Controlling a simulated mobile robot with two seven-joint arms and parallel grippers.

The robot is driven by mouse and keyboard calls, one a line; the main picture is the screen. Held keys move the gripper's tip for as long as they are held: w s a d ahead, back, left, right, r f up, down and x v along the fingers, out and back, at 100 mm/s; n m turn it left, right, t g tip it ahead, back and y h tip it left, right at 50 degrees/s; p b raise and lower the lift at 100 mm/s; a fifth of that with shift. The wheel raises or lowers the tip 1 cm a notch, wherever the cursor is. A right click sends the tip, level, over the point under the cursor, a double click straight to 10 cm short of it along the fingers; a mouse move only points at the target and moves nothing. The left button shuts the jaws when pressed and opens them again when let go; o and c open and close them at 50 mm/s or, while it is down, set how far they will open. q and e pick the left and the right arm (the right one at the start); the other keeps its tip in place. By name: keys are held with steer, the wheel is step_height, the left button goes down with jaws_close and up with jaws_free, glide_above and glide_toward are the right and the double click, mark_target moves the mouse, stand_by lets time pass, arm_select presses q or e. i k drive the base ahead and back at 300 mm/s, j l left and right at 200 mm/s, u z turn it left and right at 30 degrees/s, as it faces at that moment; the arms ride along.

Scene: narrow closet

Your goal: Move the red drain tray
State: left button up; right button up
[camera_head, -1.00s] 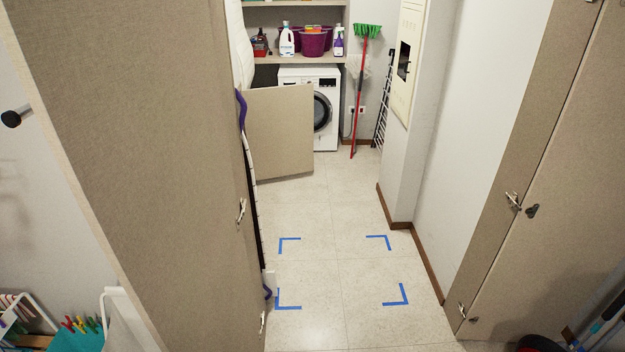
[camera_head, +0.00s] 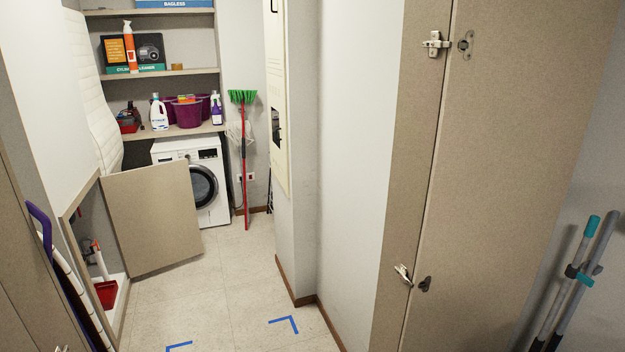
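No object is clearly a red drain tray. A small red and black item (camera_head: 129,121) stands at the left of the shelf above the washing machine; its shape is too small to make out. A red dustpan-like piece (camera_head: 107,292) sits low inside the open cupboard on the left. Blue tape corners (camera_head: 286,324) mark the floor at the bottom of the view, and only the far ones show. Neither of my grippers is in view.
An open cupboard door (camera_head: 151,217) juts into the passage before the washing machine (camera_head: 197,178). A red-handled broom (camera_head: 243,165) leans on the back wall. A tall beige door (camera_head: 490,180) stands at right. The floor (camera_head: 215,285) between is clear.

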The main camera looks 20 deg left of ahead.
mark_target(107, 292)
steer(key=i+j+u, duration=0.1)
steer(key=i+u, duration=0.3)
steer(key=i, duration=0.35)
steer(key=i+l+u, duration=0.15)
steer(key=i+u, duration=0.25)
steer(key=i, duration=0.3)
steer(key=i+u, duration=0.25)
steer(key=i, duration=0.55)
steer(key=i+l+u, duration=0.1)
steer(key=i+u, duration=0.15)
steer(key=i, duration=0.6)
steer(key=i+u, duration=0.2)
steer(key=u, duration=0.25)
steer(key=i+u, duration=0.15)
steer(key=u, duration=0.3)
steer(key=i+l+u, duration=0.15)
steer(key=u, duration=0.35)
steer(key=i+l+u, duration=0.25)
steer(key=i+l, duration=1.15)
steer(key=l, duration=0.15)
steer(key=i+l+u, duration=0.1)
steer(key=l, duration=0.25)
steer(key=i+l, duration=0.55)
steer(key=i+l+u, duration=0.1)
steer(key=i+l, duration=0.15)
steer(key=l, duration=0.15)
